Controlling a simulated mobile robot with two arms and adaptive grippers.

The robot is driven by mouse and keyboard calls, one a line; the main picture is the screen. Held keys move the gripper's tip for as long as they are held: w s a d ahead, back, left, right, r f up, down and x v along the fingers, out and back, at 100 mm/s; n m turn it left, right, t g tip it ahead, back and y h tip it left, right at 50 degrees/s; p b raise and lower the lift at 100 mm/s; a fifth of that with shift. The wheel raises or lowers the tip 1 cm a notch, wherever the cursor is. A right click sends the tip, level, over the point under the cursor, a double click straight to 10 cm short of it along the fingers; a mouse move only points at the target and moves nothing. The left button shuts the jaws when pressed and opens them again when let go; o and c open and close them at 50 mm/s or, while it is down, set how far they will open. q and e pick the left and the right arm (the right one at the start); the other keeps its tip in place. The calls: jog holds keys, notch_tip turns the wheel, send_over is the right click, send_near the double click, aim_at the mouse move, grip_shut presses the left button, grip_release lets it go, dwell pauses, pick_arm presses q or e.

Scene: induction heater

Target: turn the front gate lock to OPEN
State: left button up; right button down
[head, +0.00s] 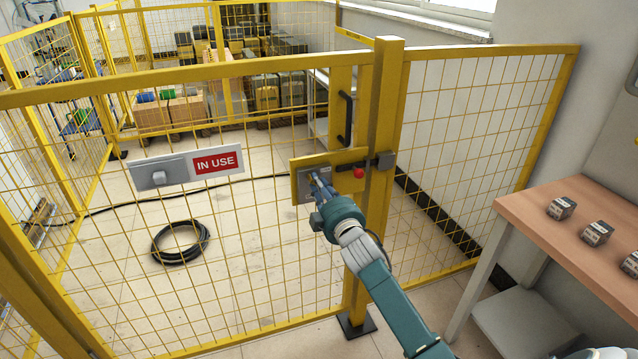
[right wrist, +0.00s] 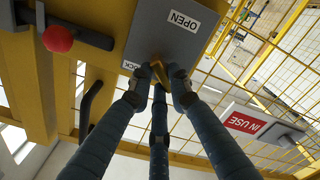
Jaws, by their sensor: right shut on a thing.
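The front gate lock is a grey plate (head: 303,178) on a yellow panel of the gate, left of the gate post. In the right wrist view the lock plate (right wrist: 172,40) bears an OPEN label (right wrist: 180,20) and a second label, partly hidden, ending in "CK". A small yellow lock knob (right wrist: 158,70) stands out from the plate. My right gripper (head: 320,189) is at the plate, its fingers (right wrist: 160,82) shut on the knob. The fingers hide part of the knob, and I cannot tell exactly where it points. My left gripper is not in view.
An IN USE sign (head: 217,162) hangs left on the yellow mesh gate. A wooden-topped table (head: 570,235) with small blocks stands at right. A coiled black hose (head: 180,242) lies behind the gate.

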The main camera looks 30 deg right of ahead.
jog(key=m+p, duration=0.1)
jog(key=m, duration=0.2)
jog(key=m+p, duration=0.1)
jog(key=m, duration=0.2)
jog(key=m+p, duration=0.1)
jog(key=m, duration=0.3)
jog(key=shift+f, duration=0.3)
dwell(0.4)
jog(key=c, duration=1.6)
grip_release()
jog(key=shift+s, duration=0.1)
jog(key=s, duration=0.4)
jog(key=s+a, duration=0.1)
jog(key=s, duration=0.2)
jog(key=s+a, duration=0.1)
jog(key=s, duration=0.3)
jog(key=shift+s, duration=0.35)
jog(key=shift+f, duration=0.1)
